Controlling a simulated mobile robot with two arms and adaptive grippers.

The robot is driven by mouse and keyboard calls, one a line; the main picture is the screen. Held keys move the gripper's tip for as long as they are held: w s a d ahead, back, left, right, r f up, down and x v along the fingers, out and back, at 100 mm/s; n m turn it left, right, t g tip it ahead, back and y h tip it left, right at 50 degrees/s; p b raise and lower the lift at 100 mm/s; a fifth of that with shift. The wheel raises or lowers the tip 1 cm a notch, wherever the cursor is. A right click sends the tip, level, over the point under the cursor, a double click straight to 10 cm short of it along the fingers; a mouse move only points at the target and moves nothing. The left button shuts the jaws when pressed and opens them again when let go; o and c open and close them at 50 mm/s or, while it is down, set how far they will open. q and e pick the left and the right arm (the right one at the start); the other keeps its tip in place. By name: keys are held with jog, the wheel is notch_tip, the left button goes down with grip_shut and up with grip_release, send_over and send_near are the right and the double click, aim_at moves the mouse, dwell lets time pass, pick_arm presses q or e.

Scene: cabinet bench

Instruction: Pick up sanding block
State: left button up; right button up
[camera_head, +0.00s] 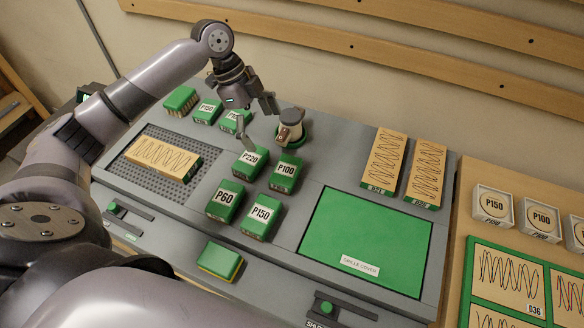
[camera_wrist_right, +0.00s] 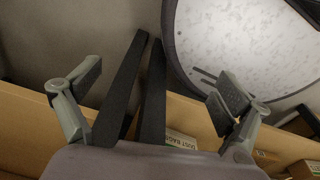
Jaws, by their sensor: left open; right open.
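A green block with a yellow underside (camera_head: 219,261) lies on the front part of the grey bench top; it looks like a sanding block. Green labelled blocks sit behind it: P60 (camera_head: 225,200), P150 (camera_head: 262,217), P220 (camera_head: 250,162) and P100 (camera_head: 286,173). I cannot tell for sure which one the task means. My left gripper (camera_head: 258,124) is open and empty, above the bench near the P220 block and well behind the yellow-green block. My right gripper (camera_wrist_right: 152,98) is open in the right wrist view, with nothing between its fingers.
Wooden panels with scribbles lie on a perforated grey plate (camera_head: 133,169) and at the back right. A green cover (camera_head: 366,220) fills the right bench. Labelled boxes (camera_head: 492,205) stand right. A round pale disc (camera_wrist_right: 245,45) shows in the right wrist view.

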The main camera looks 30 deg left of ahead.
pick_arm(q)
jog(key=r, duration=0.1)
jog(key=p, duration=0.2)
send_near(286, 169)
jog(key=p+x, duration=0.1)
jog(key=x, duration=0.3)
jog(key=shift+s+d, duration=0.15)
jog(key=shift+d, duration=0.1)
jog(key=shift+d+f+p, duration=0.1)
jog(key=shift+f+p, duration=0.3)
jog(key=shift+f, duration=0.1)
jog(key=p+x, duration=0.2)
jog(key=x, duration=0.2)
jog(key=shift+f, duration=0.55)
pick_arm(e)
jog(key=r, duration=0.5)
jog(key=shift+s+d+r, duration=0.1)
jog(key=shift+s+r, duration=0.2)
jog(key=shift+s, duration=0.05)
pick_arm(q)
jog(key=shift+c, duration=0.3)
jog(key=c, duration=0.9)
pick_arm(e)
jog(key=shift+s, duration=0.1)
